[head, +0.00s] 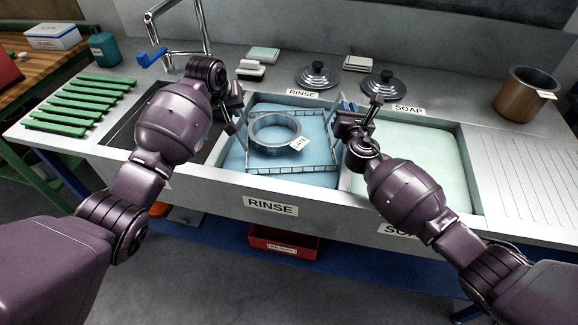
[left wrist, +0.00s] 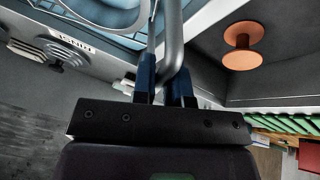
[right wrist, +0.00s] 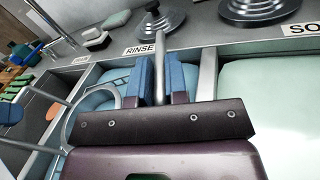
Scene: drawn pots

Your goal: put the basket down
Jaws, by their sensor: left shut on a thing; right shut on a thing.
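The wire basket (head: 262,170) is in or just over the blue rinse basin (head: 236,160), roughly level; I cannot tell whether it touches the bottom. A grey-blue metal pot (head: 272,147) with a white tag sits inside it. My left gripper (head: 236,118) is shut on the basket's left handle, whose grey bar (left wrist: 172,40) runs between the blue fingers (left wrist: 166,88). My right gripper (head: 347,112) is shut on the right handle; a bar (right wrist: 159,70) shows between its fingers (right wrist: 162,80).
The pale green soap basin (head: 420,160) lies right of the rinse basin. Two lids (head: 317,76) stand on the back ledge. Green slats (head: 80,103) lie at left. A tap (head: 180,25) rises behind.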

